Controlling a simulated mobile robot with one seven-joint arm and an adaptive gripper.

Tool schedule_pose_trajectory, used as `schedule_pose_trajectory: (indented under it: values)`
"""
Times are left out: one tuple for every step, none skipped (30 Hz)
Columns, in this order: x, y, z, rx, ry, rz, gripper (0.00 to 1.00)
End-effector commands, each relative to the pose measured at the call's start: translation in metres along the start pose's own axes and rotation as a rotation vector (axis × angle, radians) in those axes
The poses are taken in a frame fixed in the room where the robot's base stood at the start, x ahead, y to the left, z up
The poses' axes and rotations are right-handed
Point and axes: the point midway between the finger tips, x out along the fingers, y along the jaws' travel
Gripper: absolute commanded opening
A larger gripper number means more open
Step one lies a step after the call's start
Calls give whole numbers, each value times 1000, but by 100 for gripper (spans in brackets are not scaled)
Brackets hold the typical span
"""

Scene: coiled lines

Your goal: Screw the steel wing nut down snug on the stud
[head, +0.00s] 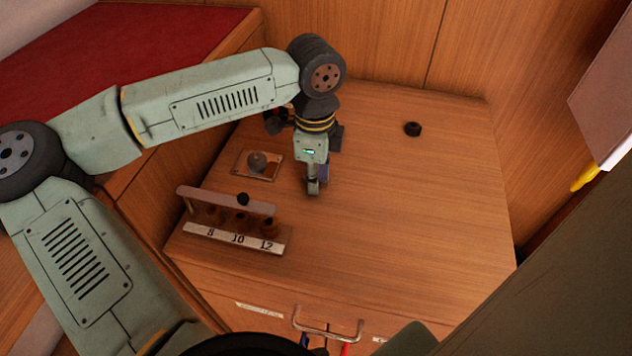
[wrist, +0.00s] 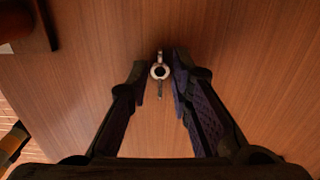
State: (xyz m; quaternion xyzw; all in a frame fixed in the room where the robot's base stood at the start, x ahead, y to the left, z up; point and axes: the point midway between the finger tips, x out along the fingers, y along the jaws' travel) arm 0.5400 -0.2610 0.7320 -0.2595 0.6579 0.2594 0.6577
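A small steel wing nut (wrist: 160,72) lies on the wooden worktop in the wrist view, with its round middle dark and its wings pointing up and down the picture. My gripper (wrist: 157,82) is open around it, one finger on each side, with a narrow gap at both. In the head view my gripper (head: 313,190) points down close to the worktop, and the wing nut cannot be made out there. A small plate (head: 242,170) with a grey rounded piece (head: 257,160) lies left of my gripper. I cannot make out a stud for certain.
A rack (head: 225,201) with several brown pieces and a label strip (head: 235,238) reading 8, 10, 12 stands at the front left. A black ring (head: 412,129) lies at the back right. The right of the worktop (head: 430,210) is clear. A drawer handle (head: 328,334) is at the front.

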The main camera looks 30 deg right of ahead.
Motion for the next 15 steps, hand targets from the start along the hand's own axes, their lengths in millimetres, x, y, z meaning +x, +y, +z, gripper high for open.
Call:
schedule_pose_trajectory:
  values:
    - [0, 0, 0, 0, 0, 0, 14]
    - [0, 0, 0, 0, 0, 0, 12]
    - [0, 0, 0, 0, 0, 0, 10]
    - [0, 0, 0, 0, 0, 0, 8]
    - [0, 0, 0, 0, 0, 0, 6]
    - [0, 0, 0, 0, 0, 0, 3]
    - [0, 0, 0, 0, 0, 0, 1]
    - [0, 0, 0, 0, 0, 0, 0]
    - [0, 0, 0, 0, 0, 0, 0]
    - [0, 0, 0, 0, 0, 0, 0]
    - [0, 0, 0, 0, 0, 0, 0]
    - [0, 0, 0, 0, 0, 0, 0]
    - [0, 0, 0, 0, 0, 0, 0]
    - [0, 0, 0, 0, 0, 0, 0]
    - [0, 0, 0, 0, 0, 0, 0]
